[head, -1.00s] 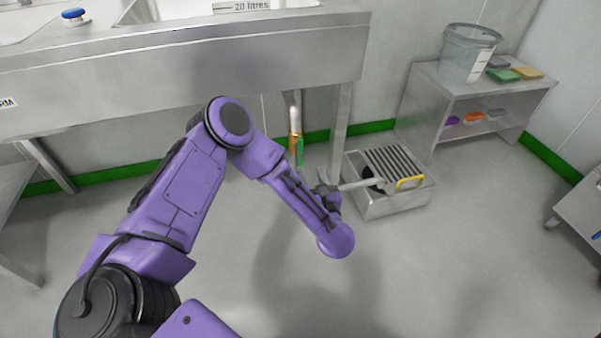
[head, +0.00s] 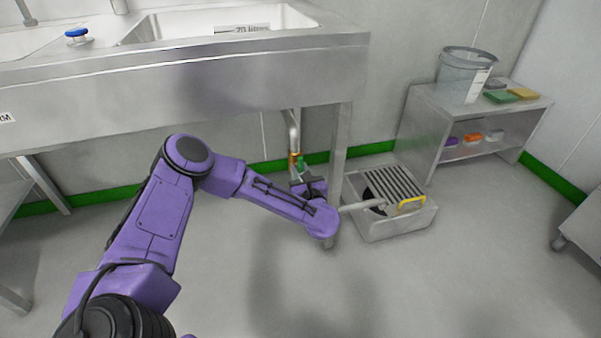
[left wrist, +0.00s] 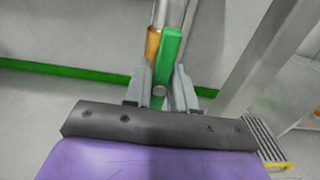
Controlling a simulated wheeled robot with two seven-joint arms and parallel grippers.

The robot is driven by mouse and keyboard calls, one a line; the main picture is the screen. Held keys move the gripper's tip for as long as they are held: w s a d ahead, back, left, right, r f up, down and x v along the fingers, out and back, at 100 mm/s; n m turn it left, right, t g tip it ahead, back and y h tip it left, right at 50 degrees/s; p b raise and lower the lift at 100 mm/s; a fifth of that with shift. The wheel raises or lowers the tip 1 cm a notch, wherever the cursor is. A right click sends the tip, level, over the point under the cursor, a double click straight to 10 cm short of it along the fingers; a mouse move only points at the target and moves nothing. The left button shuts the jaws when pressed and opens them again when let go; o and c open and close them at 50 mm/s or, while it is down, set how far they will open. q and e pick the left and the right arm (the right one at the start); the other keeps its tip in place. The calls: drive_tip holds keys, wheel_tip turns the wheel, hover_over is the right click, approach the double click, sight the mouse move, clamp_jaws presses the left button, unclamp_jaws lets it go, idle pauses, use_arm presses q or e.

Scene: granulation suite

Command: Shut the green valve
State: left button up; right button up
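The green valve is a lever handle (head: 302,164) on the drain pipe under the sink, by an orange-brown fitting (head: 294,159). In the left wrist view the green lever (left wrist: 168,62) stands nearly upright, roughly in line with the pipe. My left gripper (head: 300,181) is low under the sink, just below the lever. In the left wrist view, the left gripper's (left wrist: 162,80) two grey fingers stand apart, one on each side of the lever's lower part. It looks open; I cannot tell whether either finger touches. My right gripper is not in view.
A sink leg (head: 338,150) stands right of the valve. A floor drain box (head: 392,232) with a slatted grate and yellow handle is beside it. A low shelf (head: 425,110) with a clear bucket (head: 464,75) stands at the right. The floor in front is clear.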

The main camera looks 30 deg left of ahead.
use_arm(q)
clamp_jaws()
drive_tip(key=m+p, duration=0.2)
drive_tip(key=m, duration=0.1)
drive_tip(key=shift+r+m, duration=0.15)
drive_tip(key=shift+m, duration=0.25)
drive_tip(key=m+p, duration=0.2)
drive_tip(key=m, duration=0.2)
drive_tip(key=shift+d+m, duration=0.1)
drive_tip(key=shift+m, duration=0.2)
drive_tip(key=m+p, duration=0.2)
drive_tip(key=m, duration=0.3)
drive_tip(key=shift+f+m+p, duration=0.15)
drive_tip(key=shift+m+p, duration=0.15)
drive_tip(key=shift+m, duration=0.85)
drive_tip(key=shift+f+m+p, duration=0.15)
drive_tip(key=shift+m+p, duration=0.15)
drive_tip(key=shift+m, duration=0.85)
